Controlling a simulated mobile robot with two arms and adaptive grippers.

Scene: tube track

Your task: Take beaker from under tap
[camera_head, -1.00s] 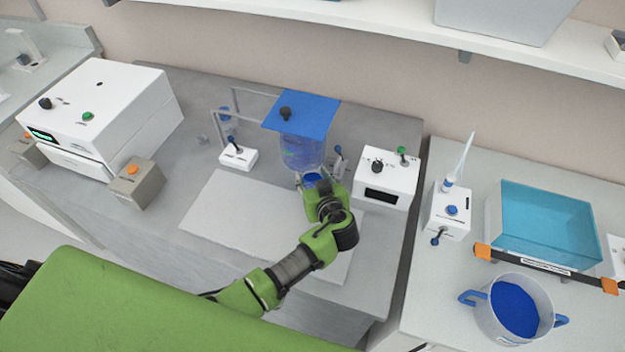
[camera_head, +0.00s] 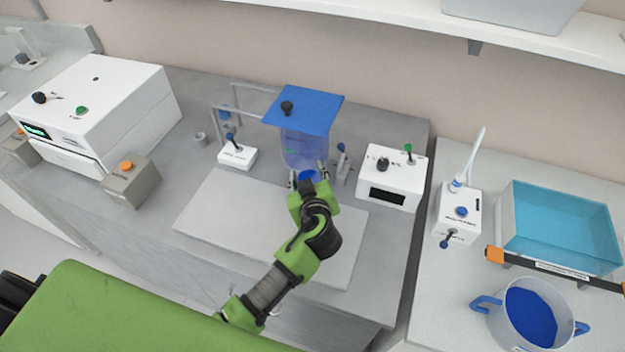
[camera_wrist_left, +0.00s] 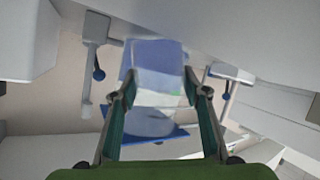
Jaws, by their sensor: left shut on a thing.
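The tap itself is hidden or too small to tell. Whether the beaker touches the bench is unclear. My right gripper is not in view.
A white lever box (camera_head: 237,157) stands left of the tank and a white control box (camera_head: 390,178) right of it. A pale flat board (camera_head: 240,220) lies in front. A white machine (camera_head: 95,110) is at left. A two-handled pot (camera_head: 530,312) stands on the right bench.

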